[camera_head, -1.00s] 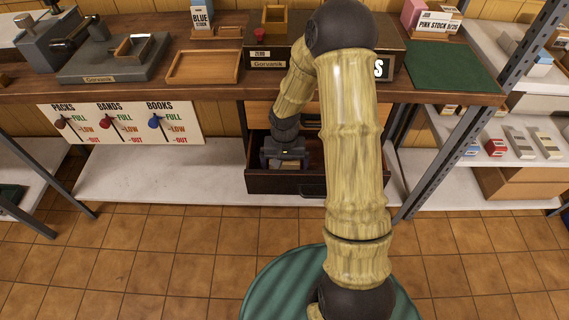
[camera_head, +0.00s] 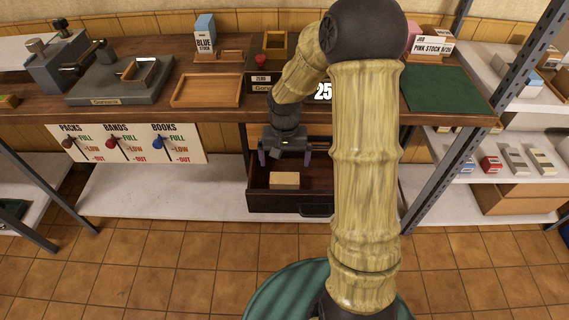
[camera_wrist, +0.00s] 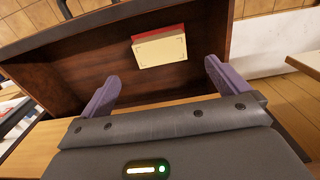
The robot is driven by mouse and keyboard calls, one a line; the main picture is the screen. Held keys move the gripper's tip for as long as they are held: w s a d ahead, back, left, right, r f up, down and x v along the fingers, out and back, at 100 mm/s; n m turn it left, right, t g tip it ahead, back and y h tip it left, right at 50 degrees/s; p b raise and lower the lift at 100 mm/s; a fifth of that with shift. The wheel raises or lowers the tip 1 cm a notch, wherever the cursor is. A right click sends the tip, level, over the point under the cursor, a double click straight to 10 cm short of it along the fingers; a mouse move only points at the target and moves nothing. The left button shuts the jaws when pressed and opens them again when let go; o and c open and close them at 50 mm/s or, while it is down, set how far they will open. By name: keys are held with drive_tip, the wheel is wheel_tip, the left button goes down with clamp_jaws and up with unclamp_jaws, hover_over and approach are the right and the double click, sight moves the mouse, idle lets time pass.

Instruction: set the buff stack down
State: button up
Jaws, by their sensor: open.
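The buff stack (camera_head: 285,180) is a small cream block lying in an open dark wooden drawer (camera_head: 262,205) under the bench. In the wrist view the stack (camera_wrist: 160,48) shows a cream face and a red edge, resting on the drawer's floor near one wall. My gripper (camera_head: 285,162) is above the drawer, over its back part. Its purple fingers (camera_wrist: 160,83) are spread wide with nothing between them. The stack lies beyond the fingertips and apart from them.
The bench above carries a wooden tray (camera_head: 207,91), a grey press (camera_head: 120,85), a blue stock box (camera_head: 204,32) and a green mat (camera_head: 440,89). A sign with levers (camera_head: 127,143) hangs at left. The white lower shelf (camera_head: 165,190) is clear left of the drawer.

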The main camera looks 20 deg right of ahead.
drive_tip(key=shift+r, duration=0.1)
idle(0.5)
drive_tip(key=s+a+r+n+t, duration=0.1)
drive_tip(key=s+r, duration=0.2)
drive_tip(key=s, duration=0.4)
drive_tip(key=s+r+n+t, duration=0.1)
drive_tip(key=s+r+n, duration=0.1)
drive_tip(key=s+r, duration=0.2)
drive_tip(key=s, duration=0.3)
drive_tip(key=shift+a+r+n+t, duration=0.2)
drive_tip(key=shift+a+n+t, duration=0.1)
drive_tip(key=shift+a, duration=0.05)
